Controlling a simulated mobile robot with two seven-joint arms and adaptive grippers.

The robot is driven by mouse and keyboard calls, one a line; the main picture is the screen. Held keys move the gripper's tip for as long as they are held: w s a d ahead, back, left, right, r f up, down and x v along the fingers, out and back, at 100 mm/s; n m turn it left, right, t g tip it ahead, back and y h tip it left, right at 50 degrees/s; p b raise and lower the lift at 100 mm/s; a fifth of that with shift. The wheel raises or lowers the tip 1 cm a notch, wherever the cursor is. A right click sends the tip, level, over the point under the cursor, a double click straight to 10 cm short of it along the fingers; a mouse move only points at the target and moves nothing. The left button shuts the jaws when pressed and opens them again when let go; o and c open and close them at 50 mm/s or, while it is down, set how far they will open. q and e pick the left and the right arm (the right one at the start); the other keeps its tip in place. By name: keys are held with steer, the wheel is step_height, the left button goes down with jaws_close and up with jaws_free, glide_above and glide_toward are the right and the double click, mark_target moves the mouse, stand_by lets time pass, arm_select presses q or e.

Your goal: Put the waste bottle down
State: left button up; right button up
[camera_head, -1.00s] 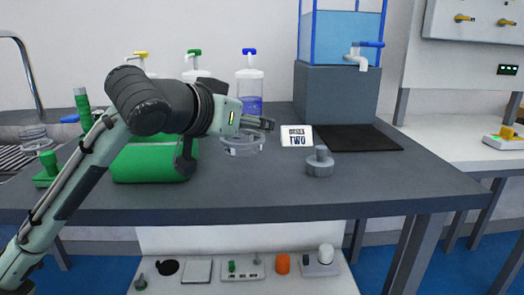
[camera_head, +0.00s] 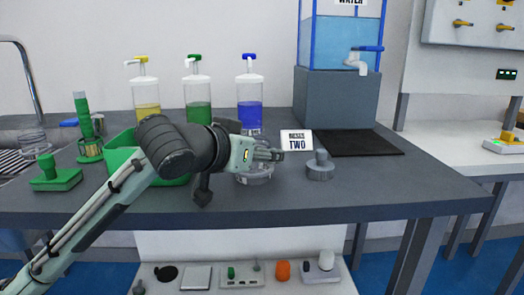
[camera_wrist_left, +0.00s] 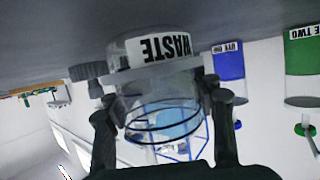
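The waste bottle (camera_wrist_left: 160,90) is clear, with a white WASTE label, and fills the middle of the left wrist view, which is upside down. In the head view the bottle (camera_head: 256,175) is partly hidden behind my left gripper (camera_head: 270,155), low over the grey table near the front. My left gripper (camera_wrist_left: 160,125) has one finger on each side of the bottle, apparently touching it. The bottle looks upright. I cannot tell whether its base touches the table. My right gripper is in no view.
A grey knobbed piece (camera_head: 320,167) stands close right of the bottle. A white TWO card (camera_head: 296,140) is behind. Yellow, green and blue dye bottles (camera_head: 249,100) stand at the back. A green bin (camera_head: 122,160) is left. The front right tabletop (camera_head: 400,185) is clear.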

arm_select(q)
steer(key=o, duration=0.4)
steer(key=shift+r, duration=0.2)
steer(key=shift+s+a+r, duration=0.1)
steer(key=shift+s+a, duration=0.15)
steer(key=shift+s, duration=0.1)
steer(key=p+v, duration=0.1)
steer(key=v, duration=1)
steer(key=shift+d, duration=0.1)
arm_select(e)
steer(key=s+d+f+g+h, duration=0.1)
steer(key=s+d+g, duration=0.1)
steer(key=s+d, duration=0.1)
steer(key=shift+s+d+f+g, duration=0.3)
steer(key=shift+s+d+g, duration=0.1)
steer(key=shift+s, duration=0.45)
arm_select(q)
steer(key=shift+s, duration=0.1)
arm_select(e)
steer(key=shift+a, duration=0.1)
